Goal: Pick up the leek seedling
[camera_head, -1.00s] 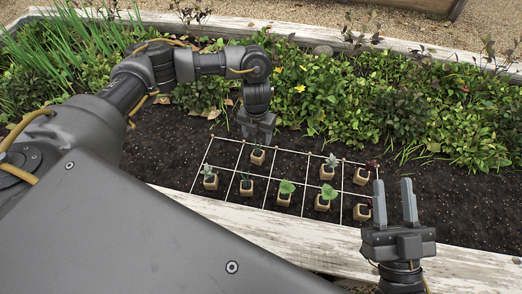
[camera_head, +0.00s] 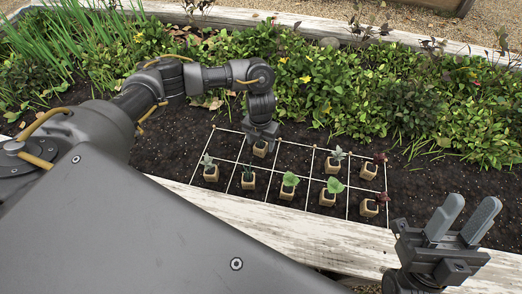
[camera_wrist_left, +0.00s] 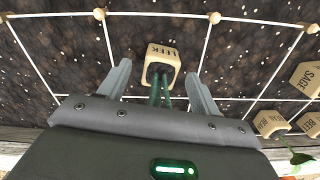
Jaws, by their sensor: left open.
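The leek seedling is in a small tan block pot marked LEEK (camera_wrist_left: 163,62), with dark green leaves, on the soil. In the left wrist view it is between my left gripper's two fingers (camera_wrist_left: 158,75), which are open and apart, not closed on it. In the head view my left gripper (camera_head: 262,139) points down over the leek's pot (camera_head: 260,151) in the back row and hides its leaves. Whether the fingers touch the pot is unclear. My right gripper (camera_head: 470,203) is open and empty at the lower right, its fingers pointing up.
A white string grid (camera_head: 277,203) lies on the soil around several potted seedlings. A pot marked SAGE (camera_wrist_left: 308,78) stands to the right, with others nearer. A white wooden plank (camera_head: 240,215) edges the bed in front. Leafy plants (camera_head: 420,100) fill the back.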

